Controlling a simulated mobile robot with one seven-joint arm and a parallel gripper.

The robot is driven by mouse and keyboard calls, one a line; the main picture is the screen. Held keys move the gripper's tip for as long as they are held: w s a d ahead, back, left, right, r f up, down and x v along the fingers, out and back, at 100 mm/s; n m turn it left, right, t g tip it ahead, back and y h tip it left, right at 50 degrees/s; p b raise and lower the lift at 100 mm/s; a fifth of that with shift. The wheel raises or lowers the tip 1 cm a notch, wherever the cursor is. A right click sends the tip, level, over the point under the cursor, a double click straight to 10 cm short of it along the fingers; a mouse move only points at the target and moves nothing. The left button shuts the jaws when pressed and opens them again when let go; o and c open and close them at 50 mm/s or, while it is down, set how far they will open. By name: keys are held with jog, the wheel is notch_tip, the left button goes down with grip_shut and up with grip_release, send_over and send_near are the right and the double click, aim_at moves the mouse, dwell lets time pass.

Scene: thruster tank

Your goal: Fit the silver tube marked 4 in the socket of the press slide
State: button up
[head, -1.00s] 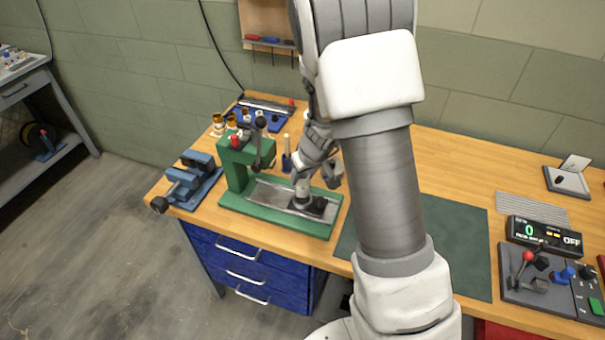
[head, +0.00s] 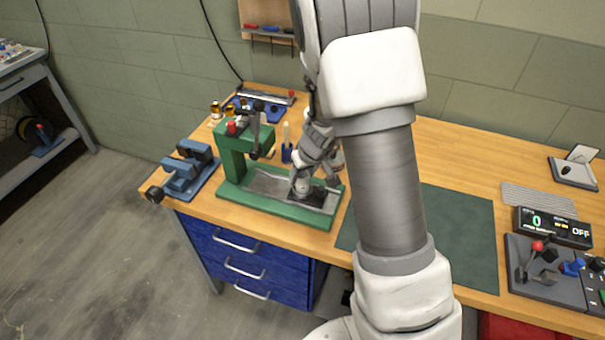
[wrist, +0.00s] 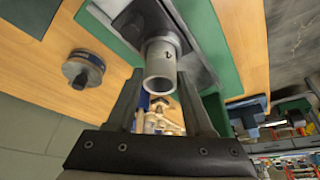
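A silver tube (wrist: 161,66) with a small dark mark on its side shows in the wrist view; I cannot read the mark surely. Its open end faces my camera, and its far end meets a dark block on the press slide (wrist: 196,62). Whether it is seated in a socket there is hidden. My gripper (wrist: 160,88) is open, one finger on each side of the tube's near end, with gaps visible. In the head view my gripper (head: 302,186) is low over the slide (head: 262,184) of the green press (head: 232,165) and hides the tube.
A round grey part with a blue band (wrist: 83,68) stands on the bench beside the press. A blue vise (head: 187,172) is left of the press. A green mat (head: 450,235) lies clear to the right, with a control panel (head: 545,270) beyond it.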

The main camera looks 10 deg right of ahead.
jog(key=o, duration=0.4)
jog(key=shift+c, duration=0.2)
jog(key=p+v, duration=0.5)
jog(key=v, duration=1.2)
jog(key=shift+r, duration=0.2)
jog(key=s+a+r+m, duration=0.1)
jog(key=s+r, duration=0.6)
jog(key=s, duration=0.2)
jog(key=s+a+r+m+t+h, duration=0.1)
jog(key=s+r, duration=0.6)
jog(key=s, duration=0.3)
jog(key=shift+m, duration=0.3)
jog(key=shift+s+d, duration=0.15)
jog(key=shift+s, duration=0.35)
jog(key=shift+c, duration=0.2)
